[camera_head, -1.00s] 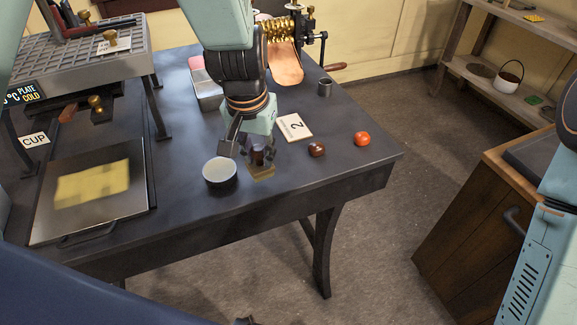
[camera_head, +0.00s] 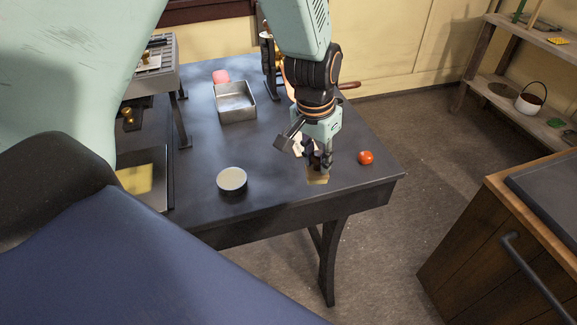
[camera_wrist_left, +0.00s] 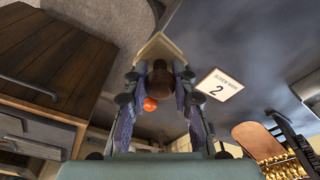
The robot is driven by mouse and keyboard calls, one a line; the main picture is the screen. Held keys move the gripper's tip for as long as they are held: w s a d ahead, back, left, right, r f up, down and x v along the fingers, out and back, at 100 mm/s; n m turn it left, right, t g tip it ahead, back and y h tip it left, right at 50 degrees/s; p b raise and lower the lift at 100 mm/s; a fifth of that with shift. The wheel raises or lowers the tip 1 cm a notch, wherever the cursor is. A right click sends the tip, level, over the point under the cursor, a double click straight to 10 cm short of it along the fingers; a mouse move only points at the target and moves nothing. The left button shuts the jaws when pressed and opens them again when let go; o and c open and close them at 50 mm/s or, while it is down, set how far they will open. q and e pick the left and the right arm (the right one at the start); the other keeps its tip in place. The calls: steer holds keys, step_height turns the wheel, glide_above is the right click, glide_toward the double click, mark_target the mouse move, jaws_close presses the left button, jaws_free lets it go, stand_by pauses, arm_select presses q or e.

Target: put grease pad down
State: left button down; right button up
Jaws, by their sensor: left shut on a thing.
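My left gripper (camera_head: 318,160) is shut on the grease pad, a small tan-yellow pad (camera_head: 317,177) that sticks out below the fingers. It hangs over the right part of the dark table (camera_head: 270,185), near its front edge. I cannot tell whether it touches the top. In the left wrist view the fingers (camera_wrist_left: 160,85) close on a dark brown knob, with the pale pad (camera_wrist_left: 157,48) beyond it. A white card marked 2 (camera_wrist_left: 220,85) lies beside the pad; the gripper partly hides it in the head view. My right gripper is not in view.
A red tomato-like thing (camera_head: 366,158) sits right of the gripper. A round pale cup (camera_head: 232,180) stands to the left, and a metal tin (camera_head: 235,101) behind. A yellow sheet (camera_head: 136,178) lies on a tray at far left. A wooden cabinet (camera_head: 500,220) stands at right.

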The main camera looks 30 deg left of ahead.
arm_select(q)
steer(key=w+a+r+m+p, duration=0.2)
steer(key=a+r+p, duration=0.1)
steer(key=a+p, duration=0.55)
steer(key=f, duration=0.2)
steer(key=f+b, duration=0.1)
steer(key=f, duration=0.1)
steer(key=a+f, duration=0.1)
steer(key=f, duration=0.2)
steer(key=shift+s+b, duration=0.1)
steer(key=shift+b, duration=0.3)
steer(key=shift+s+f, duration=0.25)
steer(key=shift+f, duration=0.8)
steer(key=shift+a+f+b, duration=0.1)
steer(key=shift+f+b, duration=0.2)
steer(key=shift+w, duration=0.1)
steer(key=shift+w+f, duration=0.1)
steer(key=shift+f, duration=0.15)
steer(key=c, duration=1.5)
jaws_free()
steer(key=o, duration=0.4)
steer(key=shift+s+r, duration=0.15)
steer(key=shift+s, duration=0.05)
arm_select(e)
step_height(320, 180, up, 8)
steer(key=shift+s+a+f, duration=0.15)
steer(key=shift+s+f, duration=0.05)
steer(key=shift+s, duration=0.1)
